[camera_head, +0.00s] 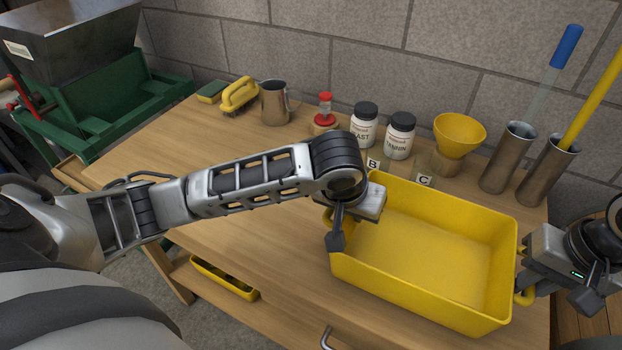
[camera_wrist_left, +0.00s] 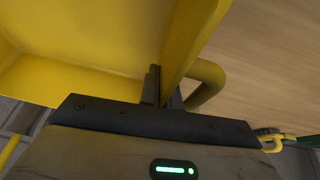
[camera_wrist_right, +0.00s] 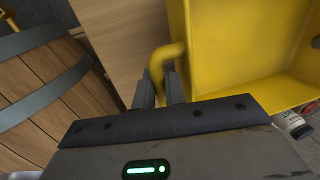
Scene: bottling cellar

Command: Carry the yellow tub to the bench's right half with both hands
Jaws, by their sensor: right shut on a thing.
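The yellow tub (camera_head: 425,304) is at the bench's right half, upright and empty inside as far as I see. I cannot tell whether its base touches the bench. My right gripper (camera_head: 528,285) is shut on the tub's right handle, which also shows between its fingers in the right wrist view (camera_wrist_right: 160,66). My left gripper (camera_head: 337,225) is at the tub's left end. In the left wrist view its fingers (camera_wrist_left: 164,90) are close to the tub wall and the left handle (camera_wrist_left: 211,82).
Behind the tub stand two dark-lidded jars (camera_head: 364,126), a yellow funnel (camera_head: 459,133) and metal cylinders (camera_head: 508,158) with long tools. A metal jug (camera_head: 275,103) and yellow-handled brush (camera_head: 239,94) stand at the back left. The wooden bench (camera_head: 245,240) is clear at front left.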

